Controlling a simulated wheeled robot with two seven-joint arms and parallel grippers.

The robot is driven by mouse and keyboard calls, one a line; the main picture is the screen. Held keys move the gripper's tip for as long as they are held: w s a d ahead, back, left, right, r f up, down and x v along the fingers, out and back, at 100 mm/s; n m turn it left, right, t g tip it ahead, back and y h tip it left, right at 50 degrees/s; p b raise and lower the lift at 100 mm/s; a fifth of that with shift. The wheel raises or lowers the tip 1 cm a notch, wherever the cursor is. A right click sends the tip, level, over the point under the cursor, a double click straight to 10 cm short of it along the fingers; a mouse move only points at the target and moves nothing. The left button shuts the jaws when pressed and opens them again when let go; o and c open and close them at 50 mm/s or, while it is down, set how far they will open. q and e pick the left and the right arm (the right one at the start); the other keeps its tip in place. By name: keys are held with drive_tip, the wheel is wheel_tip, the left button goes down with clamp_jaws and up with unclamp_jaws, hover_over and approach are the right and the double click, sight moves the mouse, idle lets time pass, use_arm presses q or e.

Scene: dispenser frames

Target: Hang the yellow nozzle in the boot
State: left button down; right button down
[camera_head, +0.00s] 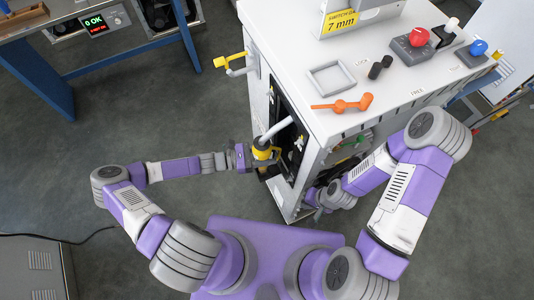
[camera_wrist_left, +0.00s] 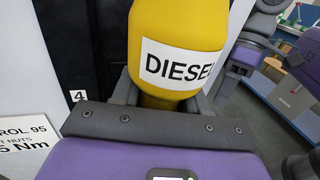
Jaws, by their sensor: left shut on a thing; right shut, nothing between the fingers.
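The yellow nozzle (camera_head: 264,154), with a white DIESEL label, is in my left gripper (camera_head: 252,157) at the front of the white dispenser. In the left wrist view the nozzle's yellow body (camera_wrist_left: 180,25) stands between the fingers, its label facing the camera. A grey spout or hose piece (camera_head: 276,129) slants up from it toward the dispenser's dark front panel (camera_head: 291,112). I cannot clearly make out the boot; the nozzle and arm cover part of that front. My right gripper (camera_head: 311,197) is low beside the dispenser, shut and empty, partly hidden.
The white dispenser top (camera_head: 390,100) holds an orange tool (camera_head: 343,104), a grey square frame (camera_head: 331,78) and a red button box (camera_head: 414,46). A yellow-handled fitting (camera_head: 230,62) juts out from its left side. A blue-legged bench (camera_head: 50,75) stands left. Grey floor is open between.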

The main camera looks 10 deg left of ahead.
use_arm(q)
drive_tip(key=shift+f+b, duration=1.75)
drive_tip(key=shift+f, duration=0.85)
drive_tip(key=c, duration=0.6)
unclamp_jaws()
drive_tip(key=shift+o, duration=0.5)
drive_tip(key=shift+f, duration=0.1)
drive_tip(key=v, duration=0.7)
drive_tip(key=shift+a+p, duration=0.25)
drive_tip(key=shift+p, duration=0.05)
drive_tip(key=shift+s, duration=0.15)
